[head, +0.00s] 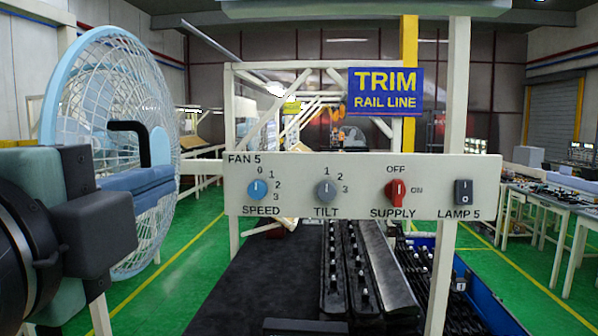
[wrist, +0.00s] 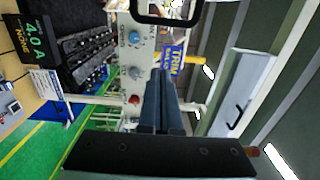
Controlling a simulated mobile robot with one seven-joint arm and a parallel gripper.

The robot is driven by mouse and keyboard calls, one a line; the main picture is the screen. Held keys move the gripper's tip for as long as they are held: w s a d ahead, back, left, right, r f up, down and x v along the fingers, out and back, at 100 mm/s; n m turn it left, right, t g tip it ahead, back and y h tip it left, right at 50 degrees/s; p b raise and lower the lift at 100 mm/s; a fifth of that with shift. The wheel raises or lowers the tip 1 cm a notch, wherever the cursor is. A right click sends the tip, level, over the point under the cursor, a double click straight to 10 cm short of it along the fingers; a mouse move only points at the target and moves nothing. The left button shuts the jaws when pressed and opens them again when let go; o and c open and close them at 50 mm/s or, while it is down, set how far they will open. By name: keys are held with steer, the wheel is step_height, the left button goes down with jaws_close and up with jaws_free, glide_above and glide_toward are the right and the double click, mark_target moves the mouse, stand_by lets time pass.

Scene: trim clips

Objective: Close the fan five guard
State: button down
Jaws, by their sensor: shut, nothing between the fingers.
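The fan five guard (head: 100,75) is a round white wire cage with a light blue rim, at the left of the head view. It is seen at a slant, and I cannot tell how far open it stands. A black handle (head: 114,125) shows in front of its wires; a black loop, likely this handle, also shows at the top edge of the wrist view (wrist: 166,21). My gripper (head: 174,180) is shut and empty, its blue fingers just below the handle and apart from it. The fingers also show in the wrist view (wrist: 163,74).
The fan 5 panel (head: 360,170) carries speed, tilt and red supply knobs and a lamp switch, right of my gripper. Dark rails (head: 335,270) lie below. Green floor is open at left.

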steer(key=w+a, duration=0.3)
steer(key=w, duration=0.3)
steer(key=shift+w+a+p, duration=0.35)
steer(key=shift+p, duration=0.1)
steer(key=shift+s+a, duration=0.1)
